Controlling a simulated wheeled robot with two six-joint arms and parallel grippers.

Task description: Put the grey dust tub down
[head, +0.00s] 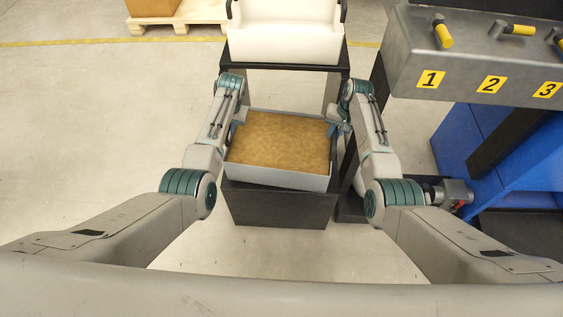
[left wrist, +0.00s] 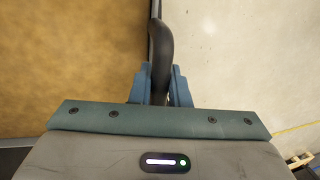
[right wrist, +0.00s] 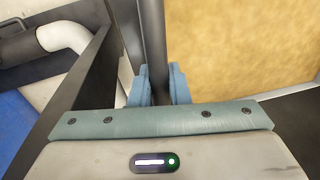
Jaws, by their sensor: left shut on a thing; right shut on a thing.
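The grey dust tub (head: 275,179) is level between my arms in the head view, filled with brown dust. It is over a low black stand (head: 280,207); I cannot tell whether it touches it. My left gripper (head: 237,127) is shut on the tub's left side; in the left wrist view its blue fingers (left wrist: 160,85) close around a dark handle (left wrist: 161,50). My right gripper (head: 335,125) is shut on the right side; in the right wrist view its blue fingers (right wrist: 158,85) close around a dark handle (right wrist: 153,45). The tub's underside is hidden.
A white tub (head: 285,44) with black handles stands on a black stand behind. A grey machine panel (head: 460,65) numbered 1, 2, 3, with a blue base (head: 465,150), is close on the right. A wooden pallet (head: 178,24) is at the back left. The floor on the left is clear.

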